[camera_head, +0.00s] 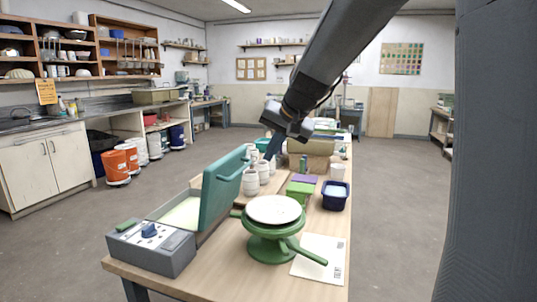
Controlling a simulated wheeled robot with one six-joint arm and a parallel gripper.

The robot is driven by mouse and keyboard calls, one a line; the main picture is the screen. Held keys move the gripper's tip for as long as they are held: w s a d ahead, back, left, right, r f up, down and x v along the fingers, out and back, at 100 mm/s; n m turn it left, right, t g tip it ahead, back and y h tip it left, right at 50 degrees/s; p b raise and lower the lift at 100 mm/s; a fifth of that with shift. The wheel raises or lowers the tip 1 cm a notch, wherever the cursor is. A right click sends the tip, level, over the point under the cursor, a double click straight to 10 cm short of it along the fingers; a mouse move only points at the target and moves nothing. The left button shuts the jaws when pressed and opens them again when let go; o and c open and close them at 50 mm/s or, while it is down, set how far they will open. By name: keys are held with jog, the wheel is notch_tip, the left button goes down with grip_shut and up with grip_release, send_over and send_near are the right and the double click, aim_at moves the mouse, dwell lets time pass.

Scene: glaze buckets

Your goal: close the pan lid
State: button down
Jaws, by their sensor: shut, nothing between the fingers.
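The pan is a low grey box (180,257) at the near left end of the table, with a pale inside and a control panel with a blue knob on its front. Its teal lid (218,192) stands open, nearly upright along the pan's right side, with a handle on its right face. My gripper (269,156) points down to the right of the lid's upper edge, apart from it in the picture. It is shut and empty, and its tips are small and dark here.
A green turntable with a white top (273,209) stands right of the pan. Behind it are white cups (251,182), a green block (299,190) and a dark blue tub (335,196). A paper sheet (319,257) lies at the table's right edge.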

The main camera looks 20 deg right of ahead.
jog(key=w+a+f+p, duration=0.2)
jog(key=w+a+f, duration=0.2)
jog(key=w+f, duration=0.1)
jog(key=shift+w+a+f, duration=0.15)
jog(key=shift+w+f, duration=0.2)
jog(key=shift+w, duration=0.3)
jog(key=shift+r, duration=0.15)
